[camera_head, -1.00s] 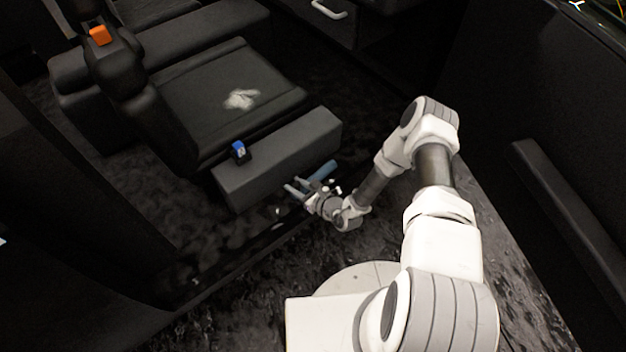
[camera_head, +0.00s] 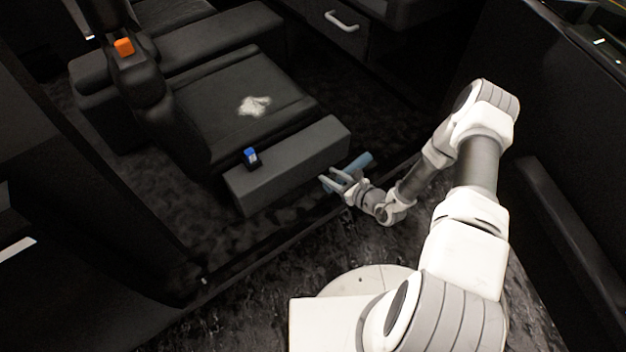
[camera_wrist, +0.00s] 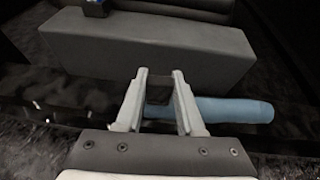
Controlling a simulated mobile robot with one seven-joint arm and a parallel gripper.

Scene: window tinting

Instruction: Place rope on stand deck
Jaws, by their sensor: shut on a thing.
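My gripper (camera_head: 333,181) is shut on a blue cylindrical thing (camera_head: 361,160). In the wrist view, my gripper (camera_wrist: 160,78) has the thin end of this blue thing (camera_wrist: 232,110) between its fingers, and the thick part sticks out to the right. No coiled or stranded rope can be made out; I cannot tell if the blue thing is the rope. A long dark grey block (camera_head: 290,168) lies just beyond the gripper; it also shows in the wrist view (camera_wrist: 150,50). Nothing is clearly labelled as the stand deck.
A small blue-and-black object (camera_head: 251,157) stands on the block's left part; the rest of its top is bare. Behind it is a black seat (camera_head: 235,110) with a crumpled white cloth-like thing (camera_head: 254,105). An orange item (camera_head: 124,46) lies further back. A dark wall stands at right.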

